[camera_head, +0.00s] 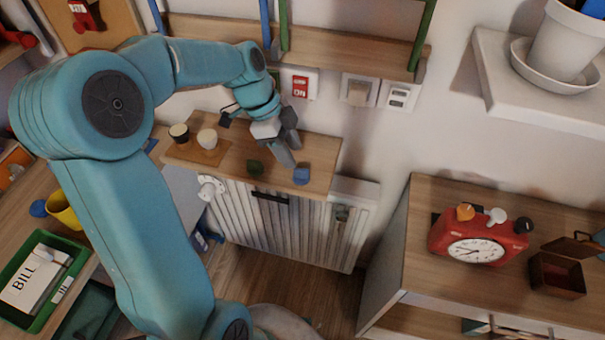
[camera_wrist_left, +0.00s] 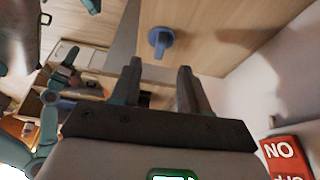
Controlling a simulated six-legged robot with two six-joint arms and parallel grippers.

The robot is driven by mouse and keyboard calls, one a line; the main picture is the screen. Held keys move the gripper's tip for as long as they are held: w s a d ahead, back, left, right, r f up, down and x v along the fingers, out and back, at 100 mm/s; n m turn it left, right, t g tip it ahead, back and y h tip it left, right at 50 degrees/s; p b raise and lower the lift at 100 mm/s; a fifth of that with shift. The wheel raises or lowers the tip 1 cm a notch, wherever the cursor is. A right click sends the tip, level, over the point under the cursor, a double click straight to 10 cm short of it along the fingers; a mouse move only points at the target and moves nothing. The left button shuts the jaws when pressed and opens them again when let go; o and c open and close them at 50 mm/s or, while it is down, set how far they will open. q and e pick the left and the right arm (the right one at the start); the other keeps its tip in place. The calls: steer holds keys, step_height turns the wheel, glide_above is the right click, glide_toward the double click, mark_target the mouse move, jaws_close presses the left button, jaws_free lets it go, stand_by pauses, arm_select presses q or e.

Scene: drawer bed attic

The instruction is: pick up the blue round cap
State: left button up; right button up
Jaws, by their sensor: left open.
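The blue round cap (camera_head: 301,174) sits on the wooden top of the ribbed white cabinet, near its front edge. In the left wrist view the blue cap (camera_wrist_left: 161,40) shows as a round piece with a raised narrow part, ahead of the fingertips and a little left of the gap between them. My left gripper (camera_head: 292,152) is open and empty, pointing down just above and behind the cap, apart from it. Its two fingers also show in the left wrist view (camera_wrist_left: 160,75). My right gripper is not visible in the head view.
Two small cups (camera_head: 207,138) stand on a board further left. The wall with switches (camera_head: 300,84) is close behind. A red clock (camera_head: 475,245) stands on the right cabinet.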

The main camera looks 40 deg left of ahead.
mark_target(301, 171)
arm_select(q)
steer(key=shift+s+d+f, duration=0.15)
steer(key=shift+d, duration=0.05)
steer(key=x, duration=0.4)
steer(key=shift+a+f, duration=0.1)
steer(key=shift+a, duration=0.1)
steer(key=shift+w+d+f, duration=0.25)
steer(key=shift+f, duration=0.2)
jaws_close()
